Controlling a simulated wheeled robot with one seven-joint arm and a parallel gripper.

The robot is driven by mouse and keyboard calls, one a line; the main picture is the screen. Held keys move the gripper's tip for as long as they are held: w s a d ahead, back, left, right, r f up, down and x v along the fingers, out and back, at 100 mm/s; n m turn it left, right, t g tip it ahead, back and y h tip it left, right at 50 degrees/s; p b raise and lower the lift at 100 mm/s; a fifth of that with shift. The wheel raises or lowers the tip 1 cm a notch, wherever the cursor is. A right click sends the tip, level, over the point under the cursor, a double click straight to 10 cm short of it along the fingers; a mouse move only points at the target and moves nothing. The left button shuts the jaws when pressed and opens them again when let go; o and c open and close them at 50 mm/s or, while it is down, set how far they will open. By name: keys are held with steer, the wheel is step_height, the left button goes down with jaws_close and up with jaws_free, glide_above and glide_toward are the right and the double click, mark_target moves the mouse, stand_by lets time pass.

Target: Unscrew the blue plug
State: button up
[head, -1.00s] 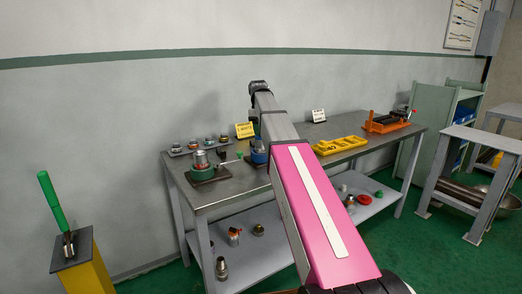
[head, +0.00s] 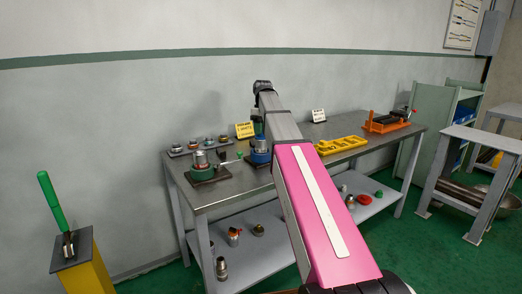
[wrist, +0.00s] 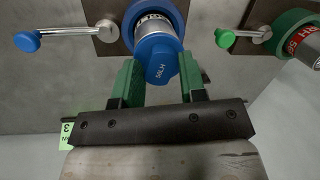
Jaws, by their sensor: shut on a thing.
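The blue plug (wrist: 160,68) is in the middle of the wrist view, on the end of a silver pipe (wrist: 160,22), with white lettering that seems to read "S8LH". The pipe is held in the blue vise (wrist: 131,38), which also shows in the head view (head: 259,158), partly hidden by my arm. My gripper (wrist: 159,76) has its green fingers on either side of the plug and is shut on it. In the head view the plug and fingertips are too small and covered to make out clearly.
The green vise (head: 202,173) with its pipe stands left of the blue vise; its green-knobbed lever (wrist: 226,38) is close by on the right of the wrist view. A blue-knobbed lever (wrist: 28,41) is at left. A yellow tray (head: 340,145) and orange vise (head: 388,122) are farther right.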

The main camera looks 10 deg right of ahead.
steer(key=m, duration=1.5)
steer(key=shift+s+a+y, duration=0.25)
steer(key=shift+a+y, duration=0.1)
steer(key=shift+y, duration=0.05)
jaws_close()
steer(key=m, duration=0.3)
steer(key=shift+t, duration=0.4)
steer(key=m, duration=0.4)
steer(key=shift+s+m+t+y, duration=0.1)
steer(key=shift+m+t+y, duration=0.2)
steer(key=shift+m+y, duration=0.1)
steer(key=shift+m+t, duration=0.3)
steer(key=shift+m, duration=1.1)
steer(key=o, duration=0.8)
jaws_free()
steer(key=shift+r, duration=0.1)
